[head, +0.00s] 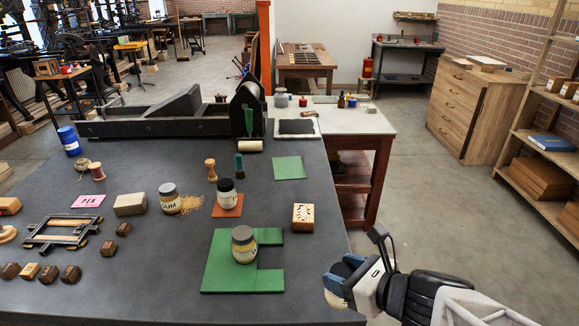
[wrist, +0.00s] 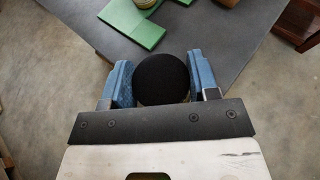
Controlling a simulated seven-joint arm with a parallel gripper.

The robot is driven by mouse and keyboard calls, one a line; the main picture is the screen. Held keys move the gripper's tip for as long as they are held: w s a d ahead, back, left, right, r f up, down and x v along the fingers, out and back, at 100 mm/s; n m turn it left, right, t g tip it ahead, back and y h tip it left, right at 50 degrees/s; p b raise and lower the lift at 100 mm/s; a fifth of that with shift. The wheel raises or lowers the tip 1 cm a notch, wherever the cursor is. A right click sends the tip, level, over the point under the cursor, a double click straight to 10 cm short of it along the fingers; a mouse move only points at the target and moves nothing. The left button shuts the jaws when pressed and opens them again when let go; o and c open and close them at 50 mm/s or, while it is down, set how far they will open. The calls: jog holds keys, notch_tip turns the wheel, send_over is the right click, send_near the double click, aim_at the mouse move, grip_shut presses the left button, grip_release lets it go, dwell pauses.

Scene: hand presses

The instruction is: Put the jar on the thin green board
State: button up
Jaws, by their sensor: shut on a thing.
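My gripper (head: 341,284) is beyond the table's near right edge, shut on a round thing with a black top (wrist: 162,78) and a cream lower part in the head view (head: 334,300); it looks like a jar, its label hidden. A small flat green board (head: 289,167) lies bare at the table's far right. A larger green board with a notch on its right (head: 218,272) lies nearer, also in the wrist view (wrist: 128,22); a grey-lidded jar (head: 243,246) stands on it. I cannot tell their thickness exactly.
A GUM jar (head: 169,198) stands beside spilled grains. A wooden block with dark marks (head: 303,217) stands right of the notched board. Two upright handled tools (head: 239,166) (head: 211,170) stand near the small green board. A press (head: 160,118) fills the back. The table's front right is clear.

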jog(key=w+a+r+n+g+y, duration=0.1)
jog(key=w+a+r, duration=0.1)
jog(key=w, duration=1.4)
jog(key=w+a+r+n+g, duration=0.1)
jog(key=w, duration=1.5)
jog(key=w+a+f, duration=0.2)
jog(key=w, duration=0.4)
jog(key=w+a+f+n+y, duration=0.1)
jog(key=w+f, duration=0.1)
jog(key=w, duration=0.4)
jog(key=shift+w+a+g, duration=0.3)
jog(key=shift+a, duration=0.1)
jog(key=shift+w, duration=0.1)
jog(key=w+a+f, duration=0.1)
jog(key=w+a, duration=0.1)
jog(key=w, duration=1.3)
jog(key=shift+w+a+f, duration=0.2)
jog(key=shift+w+a, duration=0.1)
jog(key=shift+a, duration=0.05)
jog(key=shift+f, duration=1.75)
jog(key=shift+f, duration=0.15)
